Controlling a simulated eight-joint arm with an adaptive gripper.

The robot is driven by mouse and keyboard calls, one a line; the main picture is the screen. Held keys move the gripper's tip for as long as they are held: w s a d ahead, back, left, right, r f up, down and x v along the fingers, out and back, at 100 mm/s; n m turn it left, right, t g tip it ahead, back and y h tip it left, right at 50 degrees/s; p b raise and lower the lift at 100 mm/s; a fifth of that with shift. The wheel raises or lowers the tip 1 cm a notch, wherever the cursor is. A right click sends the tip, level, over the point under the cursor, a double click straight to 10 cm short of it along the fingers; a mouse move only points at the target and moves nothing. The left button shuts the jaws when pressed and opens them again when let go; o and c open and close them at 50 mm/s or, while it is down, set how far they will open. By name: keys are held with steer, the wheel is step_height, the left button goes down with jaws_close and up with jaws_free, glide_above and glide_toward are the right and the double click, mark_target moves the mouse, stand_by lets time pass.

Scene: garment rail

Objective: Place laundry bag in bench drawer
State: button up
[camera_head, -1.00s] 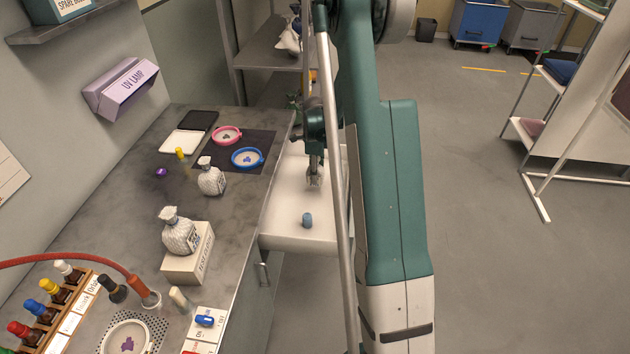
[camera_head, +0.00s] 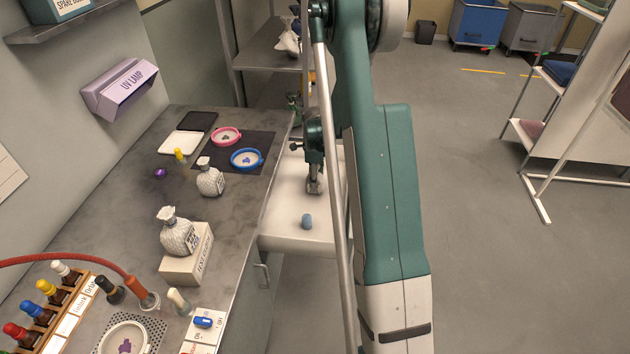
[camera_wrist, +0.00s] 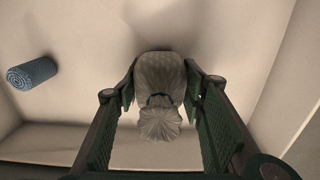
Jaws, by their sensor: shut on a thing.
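A pale grey-white laundry bag with a tied, gathered neck (camera_wrist: 160,80) is between the two green-padded fingers of my gripper (camera_wrist: 161,92) in the wrist view. The fingers are shut on its sides. In the head view my gripper (camera_head: 314,186) is down over the open white bench drawer (camera_head: 285,240), and the bag is mostly hidden by the gripper and arm. The drawer's pale floor lies behind the bag in the wrist view; I cannot tell whether the bag touches it.
A blue rolled cloth (camera_head: 307,221) lies in the drawer, apart from the bag. Two similar white bags are on the bench, one on a small box (camera_head: 187,262) and one (camera_head: 210,178) near a dark mat (camera_head: 262,140).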

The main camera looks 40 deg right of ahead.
steer(key=shift+f, duration=0.15)
steer(key=o, duration=1)
step_height(320, 180, up, 12)
steer(key=shift+r+p, duration=0.2)
steer(key=shift+p, duration=1.05)
